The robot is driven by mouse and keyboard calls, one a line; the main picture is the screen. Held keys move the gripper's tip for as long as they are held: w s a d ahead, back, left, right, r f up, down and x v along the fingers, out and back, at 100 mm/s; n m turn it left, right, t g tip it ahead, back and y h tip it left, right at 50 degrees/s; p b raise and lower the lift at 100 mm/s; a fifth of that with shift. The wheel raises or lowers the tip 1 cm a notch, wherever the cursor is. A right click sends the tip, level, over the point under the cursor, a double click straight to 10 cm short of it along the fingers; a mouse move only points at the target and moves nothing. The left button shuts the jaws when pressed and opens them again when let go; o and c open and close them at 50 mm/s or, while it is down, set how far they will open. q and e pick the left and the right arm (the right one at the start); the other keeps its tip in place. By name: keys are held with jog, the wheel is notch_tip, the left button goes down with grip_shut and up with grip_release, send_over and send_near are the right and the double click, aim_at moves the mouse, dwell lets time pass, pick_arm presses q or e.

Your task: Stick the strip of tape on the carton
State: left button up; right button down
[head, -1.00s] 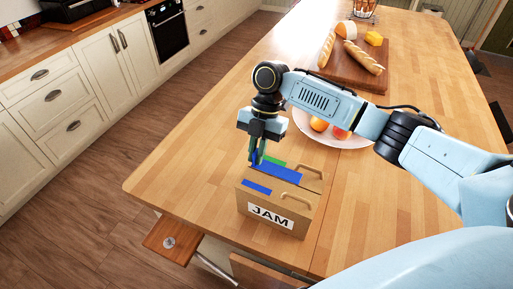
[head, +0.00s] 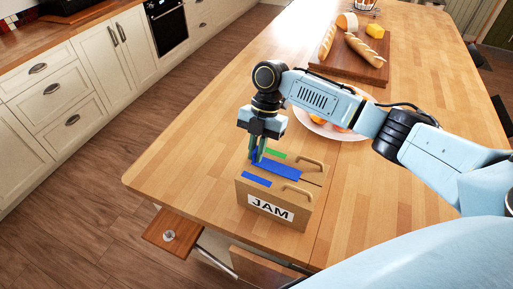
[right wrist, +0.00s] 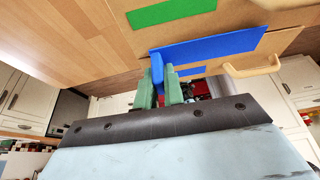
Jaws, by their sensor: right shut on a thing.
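The brown cardboard carton (head: 243,200) with a JAM label stands on the wooden island top. My right gripper (head: 257,155) is over the carton's left top edge. It is shut on one end of a long blue strip of tape (head: 280,170); that end also shows between the fingers in the right wrist view (right wrist: 157,68). The strip's rest runs along the carton's top. I cannot tell whether it touches all along. A shorter blue piece (head: 257,180) and a green piece (head: 276,154) lie on the carton. My left gripper is out of view.
A white plate (head: 302,118) with fruit stands behind the right arm. A dark wooden board (head: 350,65) with bread and cheese is farther back. The island top is clear left of the carton. An open drawer (head: 174,234) juts out at the front left.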

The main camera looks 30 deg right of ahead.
jog(key=shift+f, duration=0.35)
dwell(1.1)
jog(key=c, duration=1.4)
grip_release()
jog(key=shift+c, duration=0.2)
notch_tip(320, 180, up, 4)
jog(key=p, duration=0.3)
jog(key=shift+r+p, duration=0.15)
jog(key=shift+p, duration=0.25)
jog(key=shift+r, duration=0.9)
jog(key=shift+s+f, duration=0.1)
